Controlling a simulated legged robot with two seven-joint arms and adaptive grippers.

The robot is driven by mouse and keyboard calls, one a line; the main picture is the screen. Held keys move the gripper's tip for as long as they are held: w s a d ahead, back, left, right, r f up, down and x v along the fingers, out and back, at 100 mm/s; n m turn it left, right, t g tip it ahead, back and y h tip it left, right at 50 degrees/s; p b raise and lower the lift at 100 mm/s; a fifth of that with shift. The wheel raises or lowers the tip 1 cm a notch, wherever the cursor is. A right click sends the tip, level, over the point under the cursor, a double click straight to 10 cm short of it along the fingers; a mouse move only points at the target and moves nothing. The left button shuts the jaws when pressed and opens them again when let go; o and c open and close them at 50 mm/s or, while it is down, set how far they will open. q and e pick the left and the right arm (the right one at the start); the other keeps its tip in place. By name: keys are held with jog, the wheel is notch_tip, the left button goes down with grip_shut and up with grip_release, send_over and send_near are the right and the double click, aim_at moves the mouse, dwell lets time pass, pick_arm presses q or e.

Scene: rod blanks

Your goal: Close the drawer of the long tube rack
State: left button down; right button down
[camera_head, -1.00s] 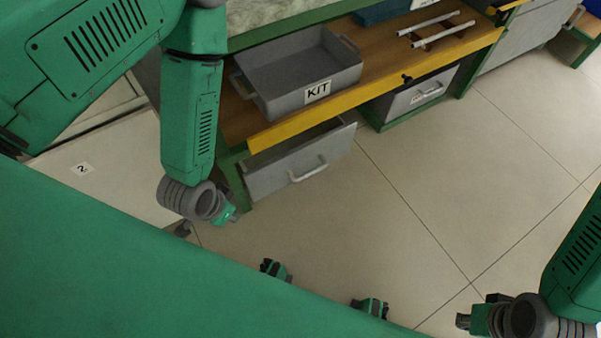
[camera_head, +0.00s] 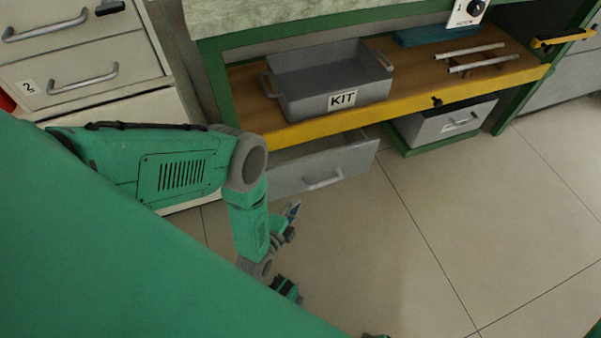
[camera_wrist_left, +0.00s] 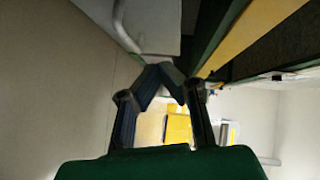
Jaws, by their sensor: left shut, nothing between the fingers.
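A grey drawer (camera_head: 350,160) stands pulled out below the left part of the wooden bench shelf, with a pale bar handle (camera_head: 323,180) on its front. I cannot read a label on it. My left gripper (camera_head: 291,212) is in front of the drawer's left part, apart from its handle in the head view. In the left wrist view its fingertips (camera_wrist_left: 160,68) meet and hold nothing. A grey drawer front (camera_wrist_left: 155,25) and handle (camera_wrist_left: 120,28) show just beyond them; contact cannot be told.
A grey KIT tray (camera_head: 330,85) and a rack with pale rods (camera_head: 470,57) stand on the wooden shelf (camera_head: 410,95). A second grey drawer (camera_head: 445,122) sits in a green frame to the right. A white cabinet (camera_head: 85,70) stands at left. The tiled floor (camera_head: 430,220) is clear.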

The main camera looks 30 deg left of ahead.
pick_arm(q)
jog(key=s+a+m+t, duration=0.1)
jog(key=m+t, duration=0.1)
jog(key=y+b, duration=0.1)
jog(key=b, duration=0.3)
send_near(302, 163)
jog(key=w+d, duration=0.2)
jog(key=w, duration=0.3)
jog(key=shift+w+a+f+b, duration=0.1)
jog(key=shift+w+a+b, duration=0.3)
jog(key=shift+w+a, duration=0.65)
jog(key=shift+a, duration=0.15)
jog(key=shift+a, duration=0.1)
